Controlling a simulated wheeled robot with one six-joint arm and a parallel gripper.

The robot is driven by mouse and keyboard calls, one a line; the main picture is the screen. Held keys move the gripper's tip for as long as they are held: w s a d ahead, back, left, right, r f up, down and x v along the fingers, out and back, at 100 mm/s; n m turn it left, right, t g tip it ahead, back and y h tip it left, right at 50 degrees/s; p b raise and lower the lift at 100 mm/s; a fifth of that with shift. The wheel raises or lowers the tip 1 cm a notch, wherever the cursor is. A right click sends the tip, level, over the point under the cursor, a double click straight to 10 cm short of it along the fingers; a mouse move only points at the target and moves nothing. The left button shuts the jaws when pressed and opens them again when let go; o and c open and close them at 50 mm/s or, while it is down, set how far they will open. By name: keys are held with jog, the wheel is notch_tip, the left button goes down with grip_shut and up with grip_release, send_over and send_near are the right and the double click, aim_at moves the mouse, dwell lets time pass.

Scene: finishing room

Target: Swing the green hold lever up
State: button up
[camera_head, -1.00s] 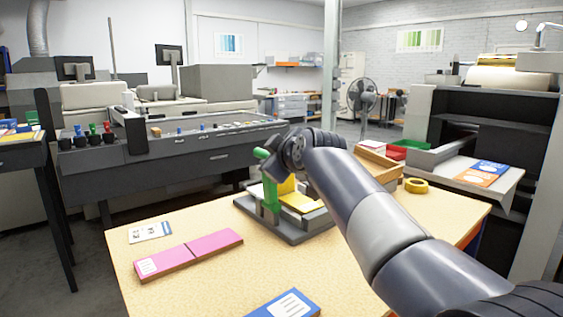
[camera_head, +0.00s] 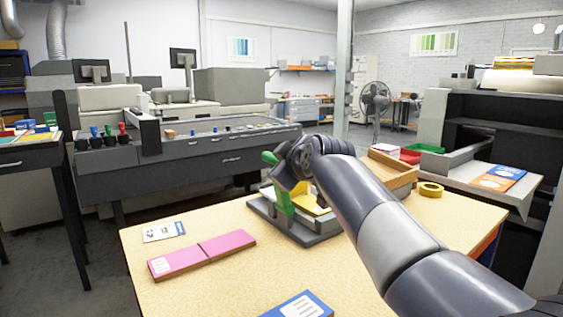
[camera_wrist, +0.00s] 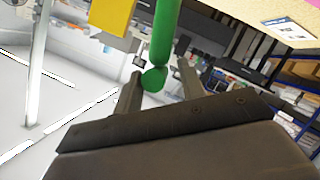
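The green hold lever (camera_head: 284,197) stands on a grey fixture (camera_head: 305,238) on the table, leaning a little in the body view. A yellow part (camera_head: 308,194) sits beside it, partly hidden by my arm. My gripper (camera_wrist: 161,69) is at the lever's upper part. In the wrist view the green lever (camera_wrist: 163,35) runs down from the top edge and its rounded end (camera_wrist: 154,79) lies between my two spread fingers. The end is close to the left finger, with a gap to the right one; contact cannot be told. In the body view my wrist hides the fingers.
A pink strip (camera_head: 203,254), a small white card (camera_head: 163,232) and a blue card (camera_head: 298,305) lie on the table's front and left. A wooden tray (camera_head: 392,172) and a yellow tape roll (camera_head: 431,190) are at the right.

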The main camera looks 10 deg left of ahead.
jog(key=shift+o, duration=0.4)
jog(key=shift+r, duration=0.25)
jog(key=shift+s, duration=0.1)
jog(key=shift+s+d+r, duration=0.15)
jog(key=shift+s+r, duration=0.05)
jog(key=v, duration=1)
jog(key=shift+f, duration=0.2)
jog(key=x, duration=1)
jog(key=shift+w+r, duration=0.1)
jog(key=shift+w, duration=0.1)
jog(key=shift+w+a, duration=0.1)
jog(key=shift+a, duration=0.1)
jog(key=shift+d, duration=0.15)
